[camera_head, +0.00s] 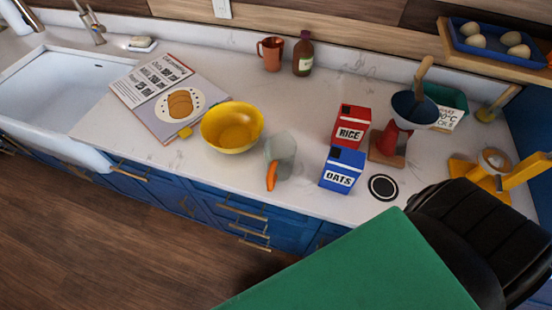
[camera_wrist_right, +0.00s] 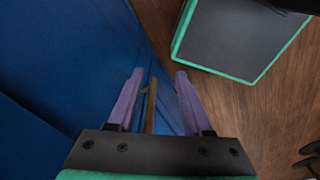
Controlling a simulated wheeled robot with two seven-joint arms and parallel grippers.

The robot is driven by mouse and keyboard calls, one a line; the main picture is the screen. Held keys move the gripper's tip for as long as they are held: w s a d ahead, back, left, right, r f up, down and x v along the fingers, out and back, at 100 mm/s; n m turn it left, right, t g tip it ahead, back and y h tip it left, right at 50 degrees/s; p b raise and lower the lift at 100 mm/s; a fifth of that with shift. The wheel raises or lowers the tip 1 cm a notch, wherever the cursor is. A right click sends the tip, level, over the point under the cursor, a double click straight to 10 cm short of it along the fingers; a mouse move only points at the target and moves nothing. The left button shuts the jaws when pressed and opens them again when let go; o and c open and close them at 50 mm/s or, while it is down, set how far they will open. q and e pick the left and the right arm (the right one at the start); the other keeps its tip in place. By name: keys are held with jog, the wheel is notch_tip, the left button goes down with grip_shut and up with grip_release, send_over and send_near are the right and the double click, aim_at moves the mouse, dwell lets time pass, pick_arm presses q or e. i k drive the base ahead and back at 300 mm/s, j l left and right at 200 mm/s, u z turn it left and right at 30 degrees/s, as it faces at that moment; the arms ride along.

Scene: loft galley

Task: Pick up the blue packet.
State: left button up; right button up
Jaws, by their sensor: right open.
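The blue packet (camera_head: 342,169), labelled OATS, stands upright on the pale counter near its front edge. A red packet (camera_head: 351,127), labelled RICE, stands just behind it. In the right wrist view my right gripper (camera_wrist_right: 160,74) is open with nothing between its purple fingers. It faces a blue cabinet front (camera_wrist_right: 60,70) and a brass handle (camera_wrist_right: 151,105), below the counter. The blue packet is not in the wrist view. The head view shows part of my green and black arm at the lower right, but no gripper fingers. My left gripper is not in view.
A clear jug (camera_head: 281,153) with an orange handle and a yellow bowl (camera_head: 232,128) stand left of the packet. A yellow stand (camera_head: 497,172) is farther right.

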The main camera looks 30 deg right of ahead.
aim_at(344, 167)
jog(key=l+z, duration=0.15)
jog(key=z, duration=1.35)
jog(key=k+u, duration=0.45)
jog(key=k, duration=0.15)
